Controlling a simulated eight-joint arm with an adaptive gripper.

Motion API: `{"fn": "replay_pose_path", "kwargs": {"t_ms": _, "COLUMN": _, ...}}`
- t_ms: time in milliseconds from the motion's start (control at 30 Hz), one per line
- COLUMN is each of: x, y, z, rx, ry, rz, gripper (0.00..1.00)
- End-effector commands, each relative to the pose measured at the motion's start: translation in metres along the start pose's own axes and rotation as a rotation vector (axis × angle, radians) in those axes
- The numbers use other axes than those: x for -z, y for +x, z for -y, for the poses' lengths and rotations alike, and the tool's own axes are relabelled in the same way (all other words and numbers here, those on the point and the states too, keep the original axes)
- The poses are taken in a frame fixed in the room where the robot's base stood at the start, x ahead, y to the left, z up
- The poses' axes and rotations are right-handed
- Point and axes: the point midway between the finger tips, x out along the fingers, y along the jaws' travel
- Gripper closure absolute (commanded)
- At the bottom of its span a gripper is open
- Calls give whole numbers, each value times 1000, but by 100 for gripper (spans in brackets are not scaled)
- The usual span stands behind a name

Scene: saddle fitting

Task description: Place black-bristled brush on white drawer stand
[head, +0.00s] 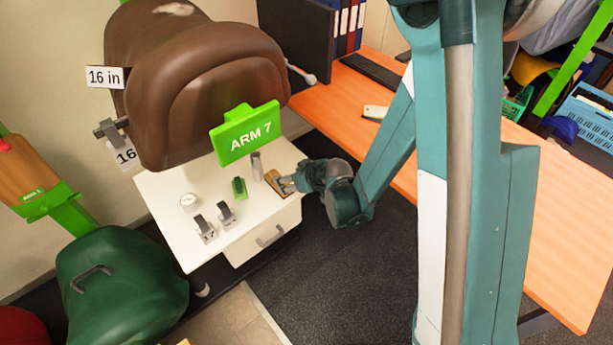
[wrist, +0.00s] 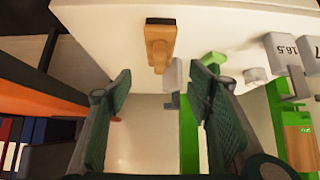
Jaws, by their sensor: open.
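The black-bristled brush (head: 277,184) lies on the top of the white drawer stand (head: 160,213), near its right edge. In the wrist view the brush (wrist: 158,45) shows a light wooden body with a dark end on the far side, and the white stand top (wrist: 100,35) lies under it. My gripper (head: 287,186) is at the right edge of the stand, close beside the brush. In the wrist view my gripper (wrist: 162,80) is open, its two fingers apart and nothing between the tips. The brush is just ahead of the fingers; whether they touch it cannot be told.
On the stand are a grey cylinder (head: 257,166), a green block (head: 239,187), a white round piece (head: 189,202) and two grey labelled pieces (head: 205,229). An orange desk (head: 350,125) is at right.

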Motion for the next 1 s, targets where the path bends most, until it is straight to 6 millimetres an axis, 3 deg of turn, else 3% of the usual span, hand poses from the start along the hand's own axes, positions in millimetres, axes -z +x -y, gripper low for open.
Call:
{"fn": "replay_pose_path", "kwargs": {"t_ms": 267, "x": 0, "y": -1, "z": -1, "rx": -1, "ry": 1, "rz": 0, "gripper": 49}}
{"fn": "replay_pose_path", "kwargs": {"t_ms": 467, "x": 5, "y": -13, "z": -6, "rx": -11, "ry": 14, "rz": 5, "gripper": 49}}
{"fn": "replay_pose_path", "kwargs": {"t_ms": 667, "x": 14, "y": -40, "z": -19, "rx": -35, "ry": 42, "rz": 17, "gripper": 49}}
{"fn": "replay_pose_path", "kwargs": {"t_ms": 1000, "x": 28, "y": -105, "z": -46, "rx": -91, "ry": 112, "rz": 42, "gripper": 49}}
